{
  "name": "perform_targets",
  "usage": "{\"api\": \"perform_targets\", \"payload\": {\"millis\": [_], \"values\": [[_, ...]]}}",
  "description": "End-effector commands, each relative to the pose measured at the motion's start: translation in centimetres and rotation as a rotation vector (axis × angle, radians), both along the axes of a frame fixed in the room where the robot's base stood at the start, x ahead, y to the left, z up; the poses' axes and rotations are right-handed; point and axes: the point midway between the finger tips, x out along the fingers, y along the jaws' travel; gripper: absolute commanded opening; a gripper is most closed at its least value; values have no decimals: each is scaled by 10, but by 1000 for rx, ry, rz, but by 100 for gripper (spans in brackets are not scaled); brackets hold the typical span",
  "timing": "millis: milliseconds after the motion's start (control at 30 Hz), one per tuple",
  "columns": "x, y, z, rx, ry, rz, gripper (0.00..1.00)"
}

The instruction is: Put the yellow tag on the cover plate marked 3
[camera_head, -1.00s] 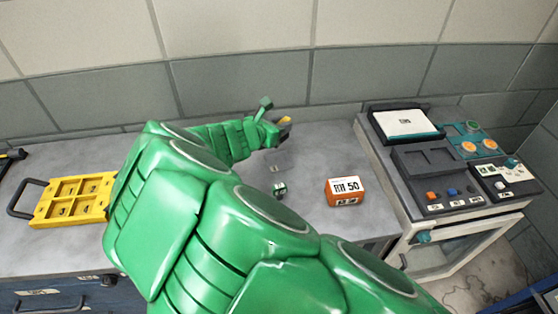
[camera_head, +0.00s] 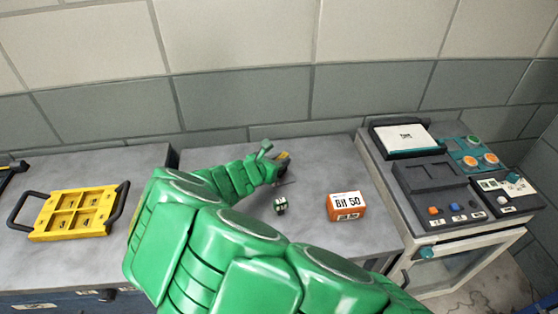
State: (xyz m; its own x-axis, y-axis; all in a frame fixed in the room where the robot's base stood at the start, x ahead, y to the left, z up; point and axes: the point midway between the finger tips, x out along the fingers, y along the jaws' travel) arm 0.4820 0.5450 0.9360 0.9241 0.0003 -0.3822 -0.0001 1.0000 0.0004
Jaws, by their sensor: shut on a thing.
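My gripper (camera_head: 281,159) is at the end of my green arm, low over the back middle of the grey bench. It is shut on the yellow tag (camera_head: 282,154), of which only a small yellow piece shows between the fingers. Just below the gripper a small grey patch (camera_head: 286,181) shows on the bench, mostly covered. I cannot tell whether it is a cover plate, or whether the tag touches it. I cannot read a 3 anywhere.
A yellow tray (camera_head: 70,236) with several compartments and black handles lies at left. At right is a grey console (camera_head: 430,178). The wall is close behind.

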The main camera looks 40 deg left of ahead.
Motion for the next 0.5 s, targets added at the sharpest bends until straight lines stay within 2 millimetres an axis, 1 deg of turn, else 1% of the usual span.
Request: {"api": "perform_targets", "payload": {"millis": [233,267,400,433,500], "values": [[0,0,-3,-1,0,0,0],[0,0,-3,-1,0,0,26],[0,0,-3,-1,0,0,48],[0,0,-3,-1,0,0,50],[0,0,-3,-1,0,0,50]]}}
